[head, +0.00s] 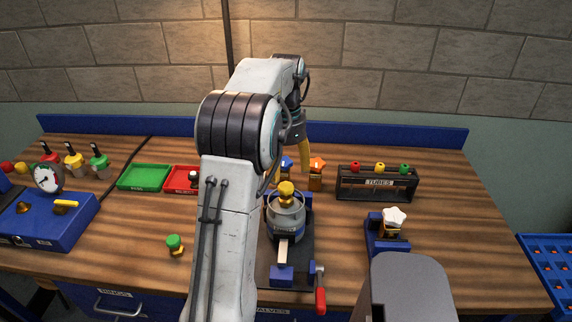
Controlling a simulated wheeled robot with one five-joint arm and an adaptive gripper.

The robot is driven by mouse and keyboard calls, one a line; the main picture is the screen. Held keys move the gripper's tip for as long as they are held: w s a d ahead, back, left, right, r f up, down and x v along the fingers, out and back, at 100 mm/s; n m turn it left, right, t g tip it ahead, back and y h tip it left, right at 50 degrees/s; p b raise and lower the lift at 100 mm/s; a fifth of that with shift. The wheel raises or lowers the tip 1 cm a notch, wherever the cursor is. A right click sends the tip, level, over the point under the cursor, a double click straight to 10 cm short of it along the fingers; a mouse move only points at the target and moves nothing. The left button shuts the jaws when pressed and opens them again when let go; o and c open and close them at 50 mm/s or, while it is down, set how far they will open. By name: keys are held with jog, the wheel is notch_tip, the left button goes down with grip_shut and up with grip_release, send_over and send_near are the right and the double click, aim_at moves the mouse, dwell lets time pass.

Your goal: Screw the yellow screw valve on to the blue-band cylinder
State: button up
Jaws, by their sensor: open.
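My gripper (291,168) is open, above and behind the valve in the picture. One yellow finger shows clearly on the right; the other is mostly hidden by my arm. I see nothing held between the fingers.
The vise (283,278) has a red-handled crank (320,292) at front right. Blue and orange star-shaped knobs (317,164) stand behind it. A tube rack (377,184) and a white-knobbed holder (393,219) stand right. Left are green (146,189) and red trays and a green-topped valve (175,244).

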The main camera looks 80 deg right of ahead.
aim_at(286, 186)
jog(key=n, duration=0.6)
jog(key=shift+d+n, duration=0.25)
jog(key=shift+n, duration=0.15)
jog(key=shift+f+n, duration=0.2)
jog(key=shift+n, duration=0.2)
jog(key=shift+f, duration=3.5)
jog(key=shift+c, duration=0.3)
